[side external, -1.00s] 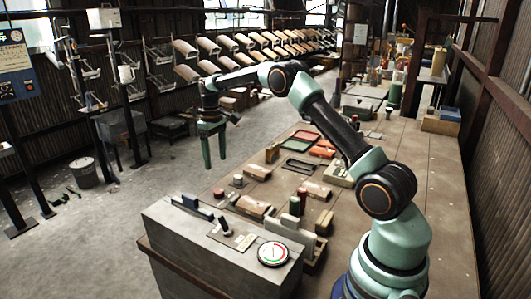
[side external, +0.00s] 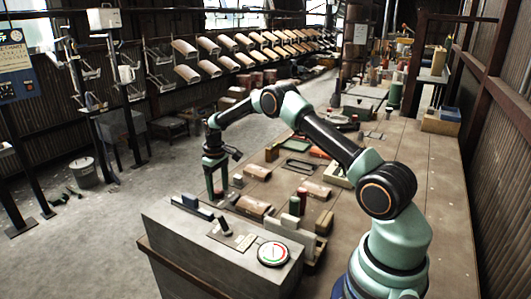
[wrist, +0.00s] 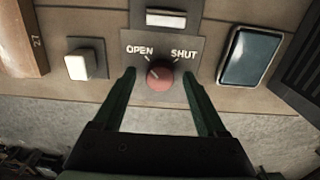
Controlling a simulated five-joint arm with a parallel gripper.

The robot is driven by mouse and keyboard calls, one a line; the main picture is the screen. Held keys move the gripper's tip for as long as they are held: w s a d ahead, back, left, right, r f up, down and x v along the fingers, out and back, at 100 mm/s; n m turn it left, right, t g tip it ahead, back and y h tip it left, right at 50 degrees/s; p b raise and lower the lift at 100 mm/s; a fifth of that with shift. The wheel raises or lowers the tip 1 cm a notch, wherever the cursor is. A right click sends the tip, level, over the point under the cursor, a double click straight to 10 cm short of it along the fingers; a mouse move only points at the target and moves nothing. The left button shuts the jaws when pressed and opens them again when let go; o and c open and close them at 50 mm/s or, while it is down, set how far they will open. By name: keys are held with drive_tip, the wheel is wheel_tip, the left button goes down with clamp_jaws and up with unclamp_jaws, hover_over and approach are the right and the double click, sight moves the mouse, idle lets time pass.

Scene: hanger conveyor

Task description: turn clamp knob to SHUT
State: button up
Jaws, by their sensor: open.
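The red clamp knob (wrist: 160,74) sits on a dark plate with the words OPEN (wrist: 139,50) on its left and SHUT (wrist: 184,54) on its right in the wrist view. A faint pale mark on the knob seems to lean toward the OPEN side, but it is small. My gripper (side external: 217,190) is low over the bench edge in the side view. In the wrist view its two dark green fingers are open, one on each side of the knob, with visible gaps.
In the wrist view a white block (wrist: 76,67) is left of the knob and a dark blue-green block (wrist: 251,56) is right of it. A pale switch (wrist: 166,19) is above the knob. A grey console with a round gauge (side external: 272,253) stands in front.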

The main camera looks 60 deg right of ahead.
clamp_jaws()
drive_tip(key=shift+m, duration=0.3)
drive_tip(key=m, duration=0.3)
drive_tip(key=shift+m, duration=0.4)
drive_tip(key=m, duration=0.4)
drive_tip(key=shift+w, duration=0.1)
drive_tip(key=m, duration=0.4)
drive_tip(key=shift+r+m, duration=0.1)
drive_tip(key=shift+m, duration=0.3)
drive_tip(key=shift+d+m, duration=0.1)
drive_tip(key=shift+m, duration=2.2)
